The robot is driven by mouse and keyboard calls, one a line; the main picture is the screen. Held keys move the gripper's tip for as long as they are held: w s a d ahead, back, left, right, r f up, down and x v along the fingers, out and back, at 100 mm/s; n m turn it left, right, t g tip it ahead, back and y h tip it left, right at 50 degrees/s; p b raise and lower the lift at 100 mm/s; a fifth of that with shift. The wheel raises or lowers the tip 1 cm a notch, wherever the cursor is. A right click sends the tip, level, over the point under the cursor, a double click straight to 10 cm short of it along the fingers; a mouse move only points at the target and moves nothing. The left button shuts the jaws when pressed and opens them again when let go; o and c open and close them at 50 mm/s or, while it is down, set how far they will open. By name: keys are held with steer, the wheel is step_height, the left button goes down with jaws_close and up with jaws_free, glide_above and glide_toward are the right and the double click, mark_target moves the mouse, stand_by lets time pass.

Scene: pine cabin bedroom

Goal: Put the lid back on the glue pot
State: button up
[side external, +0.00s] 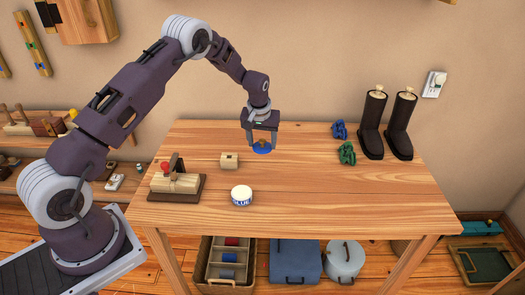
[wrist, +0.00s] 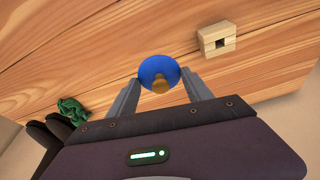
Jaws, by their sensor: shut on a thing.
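The glue pot (side external: 242,195) stands upright on the table, a low white pot with a blue label and a pale top. My gripper (side external: 262,142) is behind it and a little to its right in the side view. The gripper is shut on the blue round lid (side external: 262,149), which has a brass-coloured knob. In the wrist view the lid (wrist: 157,68) sits between the two fingertips (wrist: 162,80), knob towards the camera. I cannot tell whether the lid clears the table. The pot is not in the wrist view.
A wooden block with a hole (side external: 229,160) stands left of the gripper. A wooden tool on a dark board (side external: 176,185) is farther left. Dark boots (side external: 372,125) and blue (side external: 339,130) and green (side external: 347,153) items are at the back right. The table's front right (side external: 340,200) is clear.

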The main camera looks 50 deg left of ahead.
mark_target(241, 191)
steer(key=s+d+n+g+y, duration=0.1)
steer(key=s+d+n, duration=0.2)
steer(key=s+n, duration=0.3)
steer(key=s+d+n+g, duration=0.1)
steer(key=s+d+n, duration=0.25)
steer(key=s, duration=0.35)
steer(key=shift+s+d+x, duration=0.15)
steer(key=shift+x, duration=0.8)
steer(key=shift+s+d+x, duration=0.15)
steer(key=shift+d+x, duration=0.05)
steer(key=shift+x, duration=0.8)
steer(key=shift+s+d+x, duration=0.15)
steer(key=shift+x, duration=0.8)
steer(key=shift+f, duration=0.3)
steer(key=o, duration=1.4)
steer(key=shift+o, duration=0.5)
steer(key=shift+o, duration=1.3)
